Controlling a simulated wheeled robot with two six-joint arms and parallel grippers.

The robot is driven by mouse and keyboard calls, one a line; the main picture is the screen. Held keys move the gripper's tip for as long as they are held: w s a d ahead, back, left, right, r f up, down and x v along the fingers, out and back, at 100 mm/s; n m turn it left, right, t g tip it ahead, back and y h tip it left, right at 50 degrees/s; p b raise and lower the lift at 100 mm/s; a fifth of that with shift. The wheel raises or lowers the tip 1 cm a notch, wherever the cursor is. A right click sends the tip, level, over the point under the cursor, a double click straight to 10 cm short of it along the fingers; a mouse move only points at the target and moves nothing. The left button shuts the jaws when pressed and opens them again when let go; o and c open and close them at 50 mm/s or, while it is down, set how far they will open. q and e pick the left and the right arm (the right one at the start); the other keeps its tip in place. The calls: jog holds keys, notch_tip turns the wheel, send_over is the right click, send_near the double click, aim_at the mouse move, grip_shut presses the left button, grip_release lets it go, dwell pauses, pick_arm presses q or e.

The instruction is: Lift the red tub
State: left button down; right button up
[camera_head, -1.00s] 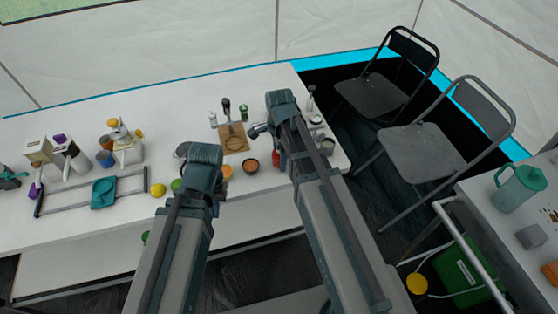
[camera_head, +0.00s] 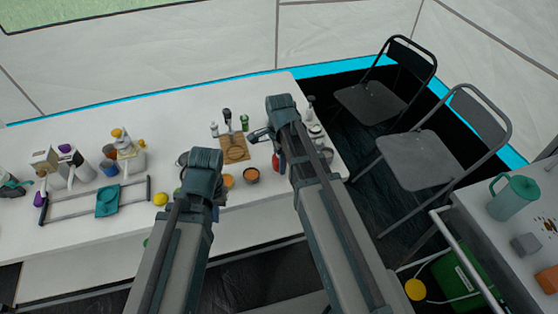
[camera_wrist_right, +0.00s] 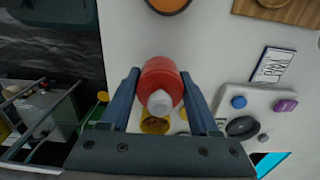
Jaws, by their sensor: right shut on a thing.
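The red tub (camera_wrist_right: 160,76) shows in the right wrist view as a rounded red body with a white cap-like part towards the camera. My right gripper (camera_wrist_right: 160,92) has a finger on either side of it and is shut on it. In the head view only a slim red part of the tub (camera_head: 276,162) shows beside my right arm, which hides the rest. Whether its base touches the table I cannot tell. My left gripper (camera_head: 201,172) is over the table's front part, left of the tub; its fingers are hidden from above.
The white table (camera_head: 80,235) holds a wooden board (camera_head: 235,149), an orange-brown bowl (camera_head: 251,175), a yellow ball (camera_head: 160,199) and a teal item in a frame (camera_head: 107,201). Dark folding chairs (camera_head: 418,160) stand right of the table. The table's back middle is clear.

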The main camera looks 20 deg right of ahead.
notch_tip(320, 180, up, 7)
jog(key=p, duration=0.5)
jog(key=shift+f+p, duration=0.2)
jog(key=shift+p, duration=0.2)
jog(key=shift+f, duration=0.1)
